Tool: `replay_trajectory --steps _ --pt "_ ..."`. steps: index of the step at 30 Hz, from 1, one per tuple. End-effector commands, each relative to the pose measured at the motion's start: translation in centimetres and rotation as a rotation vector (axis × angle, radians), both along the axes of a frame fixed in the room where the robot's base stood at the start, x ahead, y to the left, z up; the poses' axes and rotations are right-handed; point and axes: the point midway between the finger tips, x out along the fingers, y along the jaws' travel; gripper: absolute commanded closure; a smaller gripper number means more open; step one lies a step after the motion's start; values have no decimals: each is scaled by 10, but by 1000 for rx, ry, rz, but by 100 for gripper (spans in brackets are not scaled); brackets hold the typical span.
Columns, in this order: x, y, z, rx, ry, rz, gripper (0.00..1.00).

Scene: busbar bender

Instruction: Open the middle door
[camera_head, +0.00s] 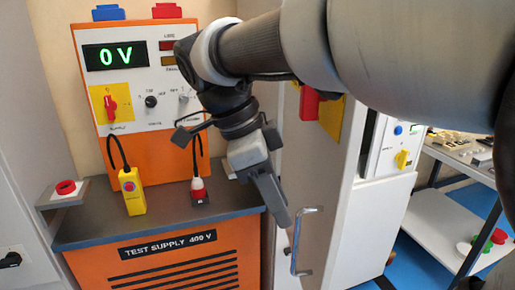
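A light grey door panel (328,215) stands right of centre, seen at a steep angle. It carries a silver bar handle (296,245) low on its face and a red and yellow switch (320,107) higher up. I cannot tell whether this panel is the middle door, or whether it is shut or ajar. My gripper (281,216) points down, just left of and above the handle, and seems apart from it. Its fingers overlap from this side, so their opening does not show. My arm hides the upper part of the panel.
An orange test supply cabinet (180,262) with a grey top stands at left, close to my gripper. A shelf table (447,210) stands at right.

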Motion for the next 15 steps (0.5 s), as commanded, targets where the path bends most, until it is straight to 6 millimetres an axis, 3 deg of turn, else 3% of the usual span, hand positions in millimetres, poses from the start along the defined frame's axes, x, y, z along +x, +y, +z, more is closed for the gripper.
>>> replay_trajectory --steps 1,6,15 --pt "0 6 16 2 -2 3 72" --pt "0 21 51 1 -2 4 72" --pt "-1 33 80 -1 -1 2 72"
